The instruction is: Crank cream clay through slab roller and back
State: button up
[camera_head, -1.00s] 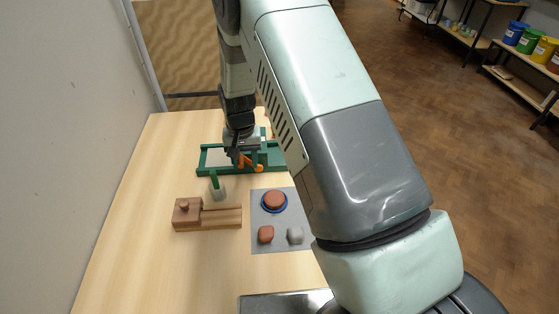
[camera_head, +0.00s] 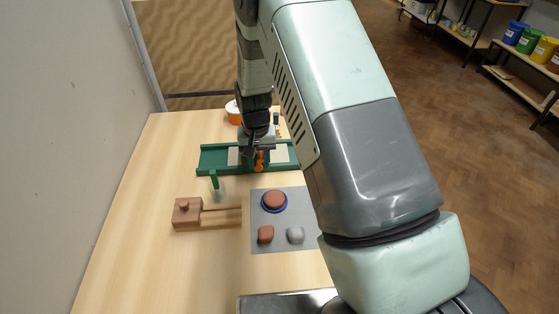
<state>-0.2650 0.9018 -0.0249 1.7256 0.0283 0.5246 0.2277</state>
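The green slab roller (camera_head: 212,160) lies across the table, with an orange crank (camera_head: 260,161) on its near side. Pale cream clay shows on the bed both left of the rollers (camera_head: 233,156) and right of them (camera_head: 279,153). My gripper (camera_head: 261,148) is at the top of the crank, which stands close to upright. The fingers are small and dark here, so I cannot tell whether they are closed on the handle. My gripper and wrist hide the middle of the roller.
A grey mat (camera_head: 274,243) holds a brown lump on a blue dish (camera_head: 274,202), a brown lump (camera_head: 265,234) and a grey lump (camera_head: 295,235). An orange-and-white container (camera_head: 233,114) is behind the roller.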

jog(key=shift+w+r, duration=0.1)
jog(key=shift+r, duration=0.05)
jog(key=shift+w+d+r, duration=0.15)
jog(key=shift+d+r, duration=0.05)
jog(key=shift+d, duration=0.6)
jog(key=shift+d+f, duration=0.35)
jog(key=shift+d, duration=0.4)
jog(key=shift+d+f, duration=0.3)
jog(key=shift+d, duration=0.4)
